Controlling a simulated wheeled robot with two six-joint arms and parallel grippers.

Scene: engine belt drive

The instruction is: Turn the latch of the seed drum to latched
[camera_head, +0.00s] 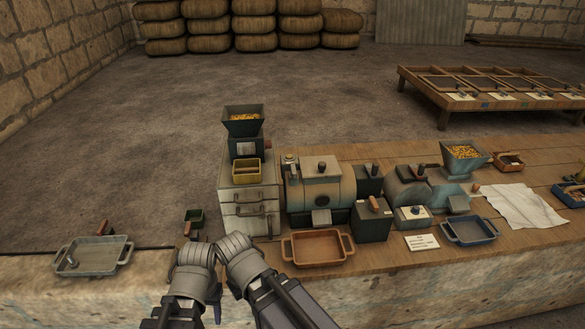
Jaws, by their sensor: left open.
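A grey-green horizontal drum (338,192) with a flat lid and dark knob (322,166) lies on the wooden bench, right of a drawer cabinet; it looks like the seed drum. A small grey plate (321,216) is on its lower front. I cannot make out which part is the latch or how it is turned. A smaller blue-grey drum (408,192) lies farther right.
A drawer cabinet (250,208) bears a dark hopper (243,124) of yellow grain. A brown tray (317,248), a dark box (371,222) and a blue tray (468,231) stand near the front. A grey tray (96,256) is at left. White cloth (520,207) lies at right.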

